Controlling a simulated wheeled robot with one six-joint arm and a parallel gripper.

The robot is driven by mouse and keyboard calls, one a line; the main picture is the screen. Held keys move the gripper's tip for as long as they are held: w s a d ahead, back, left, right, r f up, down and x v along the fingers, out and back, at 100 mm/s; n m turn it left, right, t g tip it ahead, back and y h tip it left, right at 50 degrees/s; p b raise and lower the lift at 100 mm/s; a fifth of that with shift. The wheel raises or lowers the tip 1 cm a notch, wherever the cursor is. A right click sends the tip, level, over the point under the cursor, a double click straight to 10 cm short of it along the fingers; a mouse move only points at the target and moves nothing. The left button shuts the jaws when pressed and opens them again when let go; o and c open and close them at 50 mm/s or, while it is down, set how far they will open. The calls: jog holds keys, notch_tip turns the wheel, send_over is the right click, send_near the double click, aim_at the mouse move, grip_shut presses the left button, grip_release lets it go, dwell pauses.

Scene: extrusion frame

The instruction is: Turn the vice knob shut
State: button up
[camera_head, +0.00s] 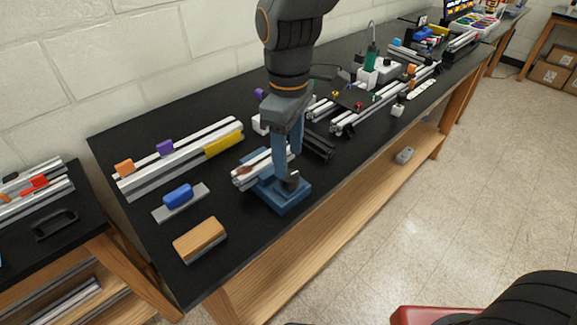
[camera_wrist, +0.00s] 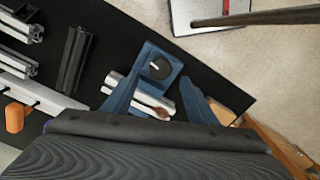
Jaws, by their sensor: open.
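The blue vice (camera_head: 287,197) sits near the front edge of the black bench, with a dark round knob (camera_head: 292,181) on it. In the wrist view the knob (camera_wrist: 160,68) shows at the upper middle. A silver extrusion piece (camera_head: 243,176) lies at the vice, with a reddish-brown patch on it; it also shows in the wrist view (camera_wrist: 118,83). My gripper (camera_head: 289,165) points down over the vice with its blue fingers apart and empty. In the wrist view the fingers (camera_wrist: 160,95) partly cover the vice, and I cannot tell whether they touch it.
Long silver rails (camera_head: 180,160) with coloured blocks lie to the left. A blue block (camera_head: 178,196) and a wooden-topped block (camera_head: 200,240) lie nearer the front. Dark bars (camera_head: 318,145) and more rails (camera_head: 360,115) lie right of my arm. Bare bench shows between them.

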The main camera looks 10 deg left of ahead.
jog(key=shift+r, duration=1.25)
